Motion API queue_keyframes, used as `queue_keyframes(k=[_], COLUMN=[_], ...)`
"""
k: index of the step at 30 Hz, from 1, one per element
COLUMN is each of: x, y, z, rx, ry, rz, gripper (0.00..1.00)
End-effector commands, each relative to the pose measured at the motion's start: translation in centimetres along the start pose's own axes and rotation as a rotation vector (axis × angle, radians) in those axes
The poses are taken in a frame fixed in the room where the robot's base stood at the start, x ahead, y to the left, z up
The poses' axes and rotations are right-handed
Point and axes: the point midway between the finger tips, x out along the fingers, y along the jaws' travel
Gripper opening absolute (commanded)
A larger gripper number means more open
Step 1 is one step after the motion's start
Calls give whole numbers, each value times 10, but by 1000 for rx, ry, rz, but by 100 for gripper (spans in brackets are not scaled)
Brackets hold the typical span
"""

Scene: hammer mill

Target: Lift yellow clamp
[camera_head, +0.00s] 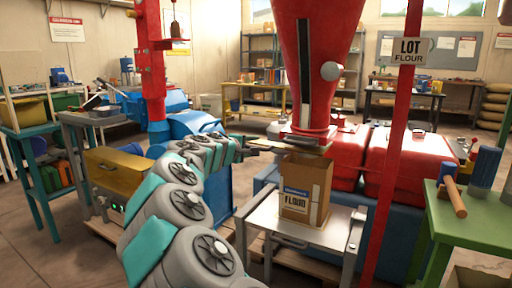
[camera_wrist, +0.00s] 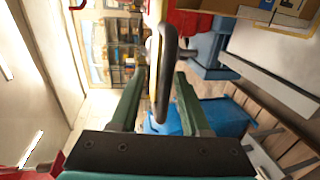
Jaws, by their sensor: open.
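My gripper (camera_head: 258,147) is at the spout of the red hopper in the head view. In the wrist view its two green fingers (camera_wrist: 160,80) are apart. A long dark grey loop handle with a yellowish edge, seemingly the yellow clamp (camera_wrist: 171,58), stands between the fingers. I see a gap on each side of it and cannot make out contact. In the head view a yellowish clamp part (camera_head: 305,146) shows at the spout's lower end, just right of my gripper. Its small details are too fine to tell.
A cardboard flour box (camera_head: 303,190) stands under the spout on a metal stand (camera_head: 268,226). The red hopper (camera_head: 316,60) rises above, and a red post (camera_head: 393,130) stands to its right. A green table (camera_head: 480,215) with a hammer (camera_head: 453,194) is at the right.

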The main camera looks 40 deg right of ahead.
Motion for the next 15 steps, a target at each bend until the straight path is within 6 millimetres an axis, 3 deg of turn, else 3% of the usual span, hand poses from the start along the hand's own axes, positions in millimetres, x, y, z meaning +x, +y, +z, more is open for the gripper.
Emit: queue_keyframes(k=[7, 15], x=[-39, -53], y=[-1, -1], z=[-1, 1], rx=[-2, -1], ry=[0, -2], rz=[0, -1], gripper=[46, 46])
